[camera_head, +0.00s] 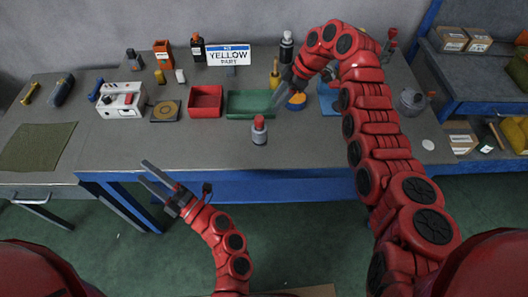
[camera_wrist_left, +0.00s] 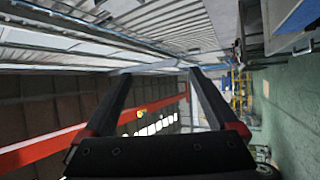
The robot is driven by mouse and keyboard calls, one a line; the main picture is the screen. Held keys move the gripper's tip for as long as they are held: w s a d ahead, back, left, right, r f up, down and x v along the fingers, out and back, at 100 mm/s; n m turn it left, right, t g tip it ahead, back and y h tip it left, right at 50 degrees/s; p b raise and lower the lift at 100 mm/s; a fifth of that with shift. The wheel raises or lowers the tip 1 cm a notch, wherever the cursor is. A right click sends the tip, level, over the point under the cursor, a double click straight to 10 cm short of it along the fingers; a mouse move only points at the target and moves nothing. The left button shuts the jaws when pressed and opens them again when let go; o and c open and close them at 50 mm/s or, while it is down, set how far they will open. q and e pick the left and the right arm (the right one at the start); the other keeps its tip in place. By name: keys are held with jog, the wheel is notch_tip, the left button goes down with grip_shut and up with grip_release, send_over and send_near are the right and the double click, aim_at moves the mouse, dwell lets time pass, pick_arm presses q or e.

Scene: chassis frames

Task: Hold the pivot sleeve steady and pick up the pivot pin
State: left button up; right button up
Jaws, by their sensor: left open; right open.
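I cannot tell for sure which parts are the pivot sleeve and pivot pin. A grey cylinder with a red top (camera_head: 259,131) stands upright near the table's front edge, a possible match. A yellow upright piece (camera_head: 275,76) stands behind the green tray. My right gripper (camera_head: 279,101) is open above the table, between the green tray and an orange round piece (camera_head: 297,99), with nothing visible in it. My left gripper (camera_head: 144,171) is open and empty in front of the table edge, away from all parts. Its spread fingers show in the left wrist view (camera_wrist_left: 158,72).
A red bin (camera_head: 206,88) and a green tray (camera_head: 240,116) sit mid-table. A white box (camera_head: 121,113) and small bottles are at left. A round grey part (camera_head: 411,101) is at right.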

pick_arm(q)
jog(key=w+d+f+n+g+h, duration=0.1)
jog(key=w+d+f+h, duration=0.15)
jog(key=f, duration=0.25)
jog(key=w+d+f+n+h, duration=0.2)
jog(key=f+h, duration=0.2)
jog(key=f, duration=0.1)
jog(key=n+t+h, duration=0.2)
jog(key=n+h, duration=0.5)
jog(key=h, duration=0.5)
send_near(260, 131)
jog(key=shift+t, duration=0.3)
jog(key=x, duration=0.4)
jog(key=f+x, duration=0.1)
jog(key=x, duration=0.4)
jog(key=s+f+x, duration=0.1)
jog(key=x, duration=0.3)
jog(key=shift+w+d+f, duration=0.15)
jog(key=shift+w+f, duration=0.15)
jog(key=shift+f, duration=0.1)
jog(key=shift+w+a+f, duration=0.25)
jog(key=shift+w+a, duration=0.05)
jog(key=shift+w, duration=0.4)
